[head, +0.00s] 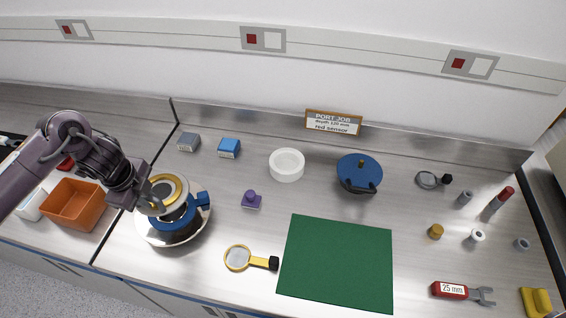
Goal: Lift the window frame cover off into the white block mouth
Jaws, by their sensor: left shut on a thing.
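The window frame cover (179,184), a round piece with a gold ring and a pale rim, is at the left, over the blue flange (186,222) of a round silver-white chamber (146,231). My left gripper (150,194) is shut on the left edge of this cover. I cannot tell how much gap lies between cover and flange. The fingers hide part of the cover's left side. The white block (287,174), round with a shallow open mouth on top, stands at the back middle of the bench, apart from the gripper. My right gripper is not in view.
A blue lidded round part (359,170) stands right of the white block. A purple knob piece (251,200), a yellow-rimmed magnifier (238,258) and a green mat (337,262) lie in front. Grey (188,142) and blue (229,148) blocks stand at the back. An orange bin (76,204) is far left.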

